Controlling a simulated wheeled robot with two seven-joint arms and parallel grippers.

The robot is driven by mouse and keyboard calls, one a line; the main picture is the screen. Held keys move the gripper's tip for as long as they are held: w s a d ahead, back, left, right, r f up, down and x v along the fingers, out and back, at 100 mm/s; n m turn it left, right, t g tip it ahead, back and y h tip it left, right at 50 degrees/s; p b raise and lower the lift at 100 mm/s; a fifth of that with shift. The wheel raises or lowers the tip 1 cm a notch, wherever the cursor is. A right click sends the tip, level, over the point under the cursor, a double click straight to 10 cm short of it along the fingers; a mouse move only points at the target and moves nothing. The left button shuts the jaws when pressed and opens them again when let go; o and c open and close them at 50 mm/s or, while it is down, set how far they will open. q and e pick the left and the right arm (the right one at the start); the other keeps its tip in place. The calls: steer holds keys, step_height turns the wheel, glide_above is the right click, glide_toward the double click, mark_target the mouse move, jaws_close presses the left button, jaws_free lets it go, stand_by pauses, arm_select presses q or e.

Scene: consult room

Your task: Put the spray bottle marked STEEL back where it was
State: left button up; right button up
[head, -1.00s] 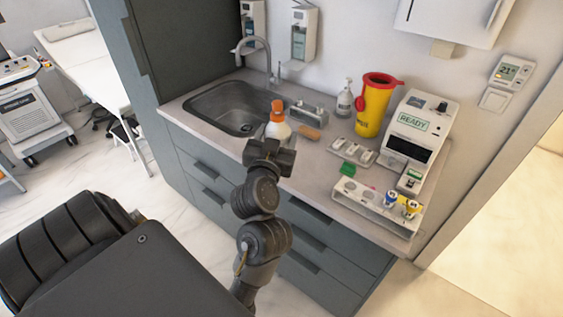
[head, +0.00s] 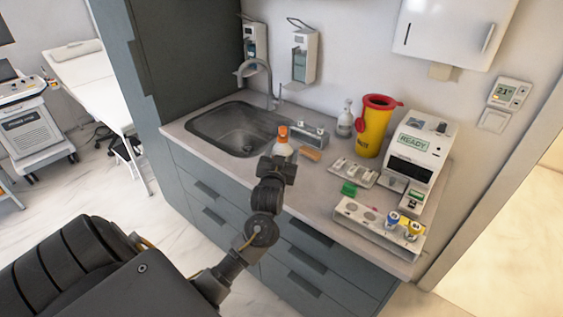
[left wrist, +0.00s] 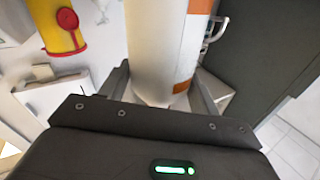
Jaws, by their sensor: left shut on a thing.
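A white spray bottle with an orange top (head: 282,148) is at the front of the counter near the sink in the head view. My left gripper (head: 277,168) is shut on it. In the left wrist view the white bottle (left wrist: 160,50) with orange label patches stands between the two fingers (left wrist: 158,92). I cannot read a name on its label. The gripper hides the bottle's lower part in the head view, so I cannot tell whether it touches the counter. My right gripper is not in view.
A sink (head: 236,128) lies left of the bottle. To its right are a brown brush-like block (head: 311,155), a metal tray (head: 354,172), a yellow sharps bin (head: 373,128), an analyser marked READY (head: 420,150) and a white rack (head: 375,228) with capped tubes.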

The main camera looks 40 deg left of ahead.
arm_select(q)
steer(key=shift+w+a+f, duration=0.2)
steer(key=shift+w+f, duration=0.1)
steer(key=shift+f, duration=0.05)
step_height(320, 180, down, 2)
steer(key=shift+p, duration=0.65)
steer(key=shift+f, duration=0.5)
steer(key=o, duration=1.1)
steer(key=shift+f, duration=0.25)
steer(key=shift+c, duration=0.2)
steer(key=o, duration=0.5)
steer(key=shift+s+r, duration=0.1)
steer(key=shift+c, duration=0.2)
